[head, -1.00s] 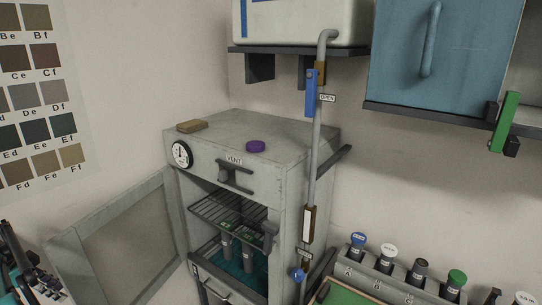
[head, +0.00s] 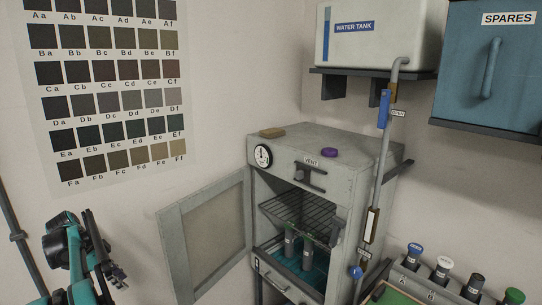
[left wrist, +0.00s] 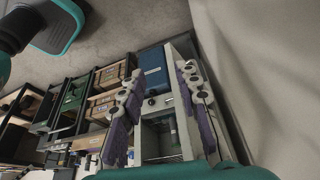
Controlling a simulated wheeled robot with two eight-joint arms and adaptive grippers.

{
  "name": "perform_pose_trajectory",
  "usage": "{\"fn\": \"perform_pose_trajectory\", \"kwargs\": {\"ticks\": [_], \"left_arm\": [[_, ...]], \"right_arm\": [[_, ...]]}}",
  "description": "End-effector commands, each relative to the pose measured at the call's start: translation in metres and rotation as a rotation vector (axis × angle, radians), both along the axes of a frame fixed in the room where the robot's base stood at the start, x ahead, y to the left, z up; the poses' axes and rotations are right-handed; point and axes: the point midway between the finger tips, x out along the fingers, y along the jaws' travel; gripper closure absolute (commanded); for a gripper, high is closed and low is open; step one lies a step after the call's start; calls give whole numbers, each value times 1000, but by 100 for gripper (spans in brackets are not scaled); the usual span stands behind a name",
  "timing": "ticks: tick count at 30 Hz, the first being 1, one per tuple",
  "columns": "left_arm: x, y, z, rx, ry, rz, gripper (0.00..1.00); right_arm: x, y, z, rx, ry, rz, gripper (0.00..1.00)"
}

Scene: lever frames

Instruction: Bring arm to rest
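My left arm comes in at the lower left of the head view, with the left gripper (head: 117,274) beside the wall, left of the cabinet's open door (head: 205,240) and apart from it. In the left wrist view the two purple-padded fingers of the left gripper (left wrist: 160,115) stand apart with nothing between them. My right gripper is not in view.
A grey cabinet (head: 318,158) stands open, with dark vials (head: 289,242) inside. A pipe (head: 380,170) runs beside it from the water tank (head: 405,32). A blue spares cupboard (head: 485,85) hangs at the right. A colour chart (head: 110,158) is on the wall.

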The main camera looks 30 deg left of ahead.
Motion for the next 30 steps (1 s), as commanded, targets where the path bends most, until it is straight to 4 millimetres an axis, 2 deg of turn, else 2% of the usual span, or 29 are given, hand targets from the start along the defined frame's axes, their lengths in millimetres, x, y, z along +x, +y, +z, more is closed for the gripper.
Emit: {"fn": "perform_pose_trajectory", "kwargs": {"ticks": [7,11,14,17,20,24,26,27,30], "left_arm": [[33,-37,15,10,24,31,68],[55,-68,26,21,39,60,68],[73,-100,36,32,52,89,68],[92,-141,46,46,60,125,68],[110,-197,56,65,61,169,68],[122,-295,66,92,38,250,68],[120,-336,66,98,18,286,68],[117,-362,65,98,1,309,68],[103,-422,59,90,-49,363,68]], "right_arm": [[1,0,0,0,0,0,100],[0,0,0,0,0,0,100],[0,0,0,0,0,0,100],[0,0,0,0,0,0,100],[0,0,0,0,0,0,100],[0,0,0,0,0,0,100],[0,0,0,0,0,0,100],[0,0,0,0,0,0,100],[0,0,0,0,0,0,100]]}}
